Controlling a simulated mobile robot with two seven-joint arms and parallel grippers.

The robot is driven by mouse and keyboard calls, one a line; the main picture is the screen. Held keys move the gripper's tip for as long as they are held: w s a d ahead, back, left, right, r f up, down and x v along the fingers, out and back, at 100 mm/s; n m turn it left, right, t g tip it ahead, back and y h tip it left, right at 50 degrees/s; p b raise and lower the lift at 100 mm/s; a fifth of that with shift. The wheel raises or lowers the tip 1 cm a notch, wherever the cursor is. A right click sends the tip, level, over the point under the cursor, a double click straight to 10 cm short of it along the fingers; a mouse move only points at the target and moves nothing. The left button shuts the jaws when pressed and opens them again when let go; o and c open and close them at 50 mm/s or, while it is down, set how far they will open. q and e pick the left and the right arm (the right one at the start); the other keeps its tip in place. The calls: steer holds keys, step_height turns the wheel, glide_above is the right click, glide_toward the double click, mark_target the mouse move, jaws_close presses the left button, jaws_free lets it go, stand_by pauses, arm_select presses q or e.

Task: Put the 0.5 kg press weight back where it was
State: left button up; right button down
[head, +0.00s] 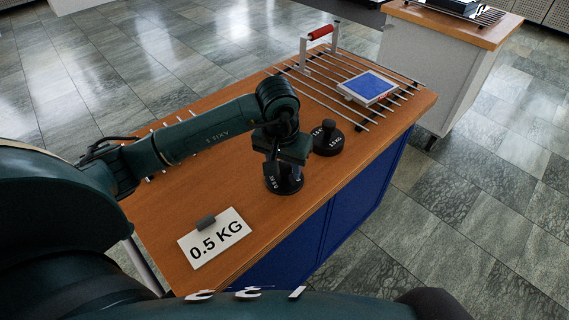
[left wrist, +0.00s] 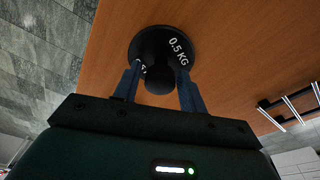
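The 0.5 kg press weight is a black disc with a knob (head: 287,187), marked in white. It appears to stand upright on the wooden table top, below my left gripper (head: 272,163). In the left wrist view the weight (left wrist: 150,45) reads 0.5 KG. There the fingers of my left gripper (left wrist: 160,70) stand on either side of its knob, with small gaps showing, so the gripper looks open around it. A white card reading 0.5 KG (head: 215,238) with a grey block on its top edge is nearer the front. My right gripper is not in view.
A second black weight (head: 328,144) stands just behind and to the right. A metal rack (head: 335,105) with a red handle (head: 320,32) and a blue-topped block (head: 369,87) is at the far end. The wooden table (head: 160,215) has free room left of the card.

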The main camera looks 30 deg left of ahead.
mark_target(282, 169)
arm_select(q)
steer(key=shift+o, duration=0.8)
steer(key=shift+r, duration=0.25)
step_height(282, 169, up, 12)
steer(key=s, duration=0.1)
steer(key=shift+s, duration=0.4)
steer(key=shift+f, duration=0.15)
